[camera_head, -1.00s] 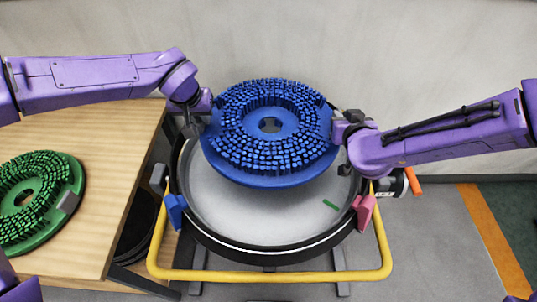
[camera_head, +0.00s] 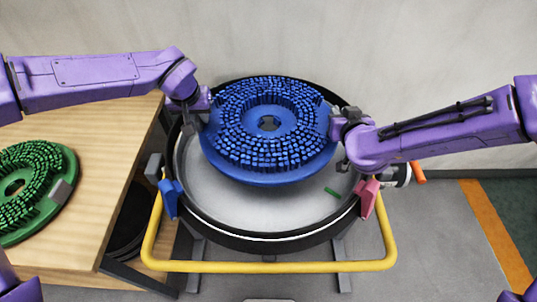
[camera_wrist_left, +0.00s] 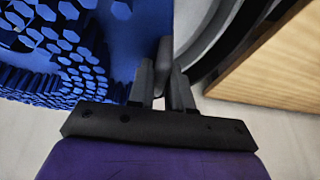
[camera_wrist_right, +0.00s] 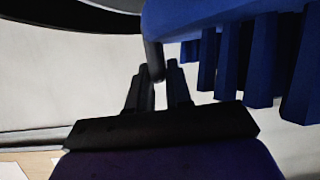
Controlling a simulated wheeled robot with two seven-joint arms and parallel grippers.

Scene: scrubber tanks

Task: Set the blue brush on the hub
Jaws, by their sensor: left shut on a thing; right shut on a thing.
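The blue brush (camera_head: 235,150) is a round disc with bristle blocks facing up and a hole in its middle. It hangs roughly level over the round grey tank (camera_head: 300,212). My left gripper (camera_head: 202,118) is shut on the brush's left edge; the left wrist view shows its fingers (camera_wrist_left: 163,84) closed on a small grey tab at the blue rim. My right gripper (camera_head: 341,130) is shut at the right edge; in the right wrist view its fingers (camera_wrist_right: 157,88) close on a small dark tab. The hub is not visible; the brush covers the tank's middle.
A green brush (camera_head: 32,190) lies on the wooden table (camera_head: 110,150) at left. The tank has a black rim, a blue clip (camera_head: 169,199), a pink clip (camera_head: 368,198) and a yellow bar (camera_head: 270,267) in front. A green mark (camera_head: 332,191) shows on the tank floor.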

